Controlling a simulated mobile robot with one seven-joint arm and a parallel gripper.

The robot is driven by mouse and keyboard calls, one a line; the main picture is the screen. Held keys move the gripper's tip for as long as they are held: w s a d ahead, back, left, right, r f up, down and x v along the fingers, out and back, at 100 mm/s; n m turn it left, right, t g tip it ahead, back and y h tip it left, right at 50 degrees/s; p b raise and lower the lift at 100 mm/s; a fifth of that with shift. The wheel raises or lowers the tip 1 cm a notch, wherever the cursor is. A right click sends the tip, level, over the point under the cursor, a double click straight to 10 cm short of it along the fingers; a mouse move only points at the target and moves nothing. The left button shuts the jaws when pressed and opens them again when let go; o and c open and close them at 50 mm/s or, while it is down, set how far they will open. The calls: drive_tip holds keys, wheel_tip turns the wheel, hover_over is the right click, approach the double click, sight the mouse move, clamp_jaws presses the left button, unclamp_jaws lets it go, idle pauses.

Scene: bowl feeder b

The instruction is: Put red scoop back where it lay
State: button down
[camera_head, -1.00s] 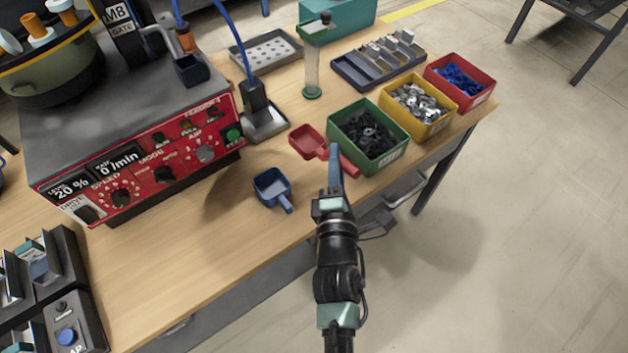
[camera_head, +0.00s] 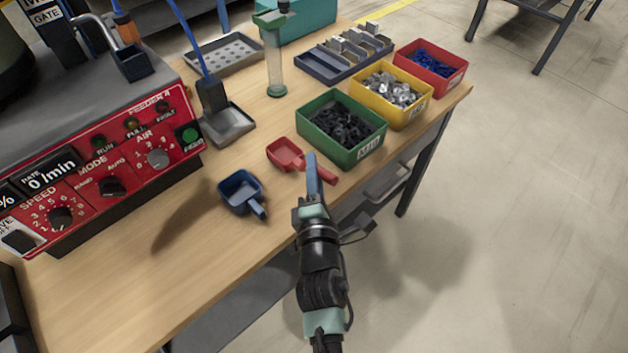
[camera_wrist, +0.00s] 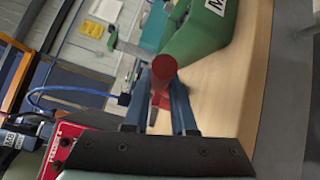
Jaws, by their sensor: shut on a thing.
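The red scoop (camera_head: 285,154) is beside the green bin, with its bowl toward the feeder and its handle toward the table's front edge. My gripper (camera_head: 312,168) is shut on the scoop's handle; one blue-grey finger covers part of it in the head view. In the wrist view the red handle (camera_wrist: 163,70) shows between the two fingers (camera_wrist: 160,95). The bowl is mostly hidden there. I cannot tell whether the scoop touches the table or is just above it.
A blue scoop (camera_head: 241,192) lies on the table left of the red one. The green bin (camera_head: 343,150) of black parts stands close behind the handle, then the yellow (camera_head: 405,119) and red (camera_head: 455,87) bins. The red-fronted feeder (camera_head: 120,170) is left. Bare table lies in front.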

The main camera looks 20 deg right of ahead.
drive_tip(key=shift+f+b, duration=0.4)
drive_tip(key=shift+f, duration=0.6)
drive_tip(key=shift+f, duration=0.15)
drive_tip(key=c, duration=0.7)
unclamp_jaws()
drive_tip(key=shift+r, duration=0.25)
drive_tip(key=v, duration=1.2)
drive_tip(key=shift+f, duration=0.1)
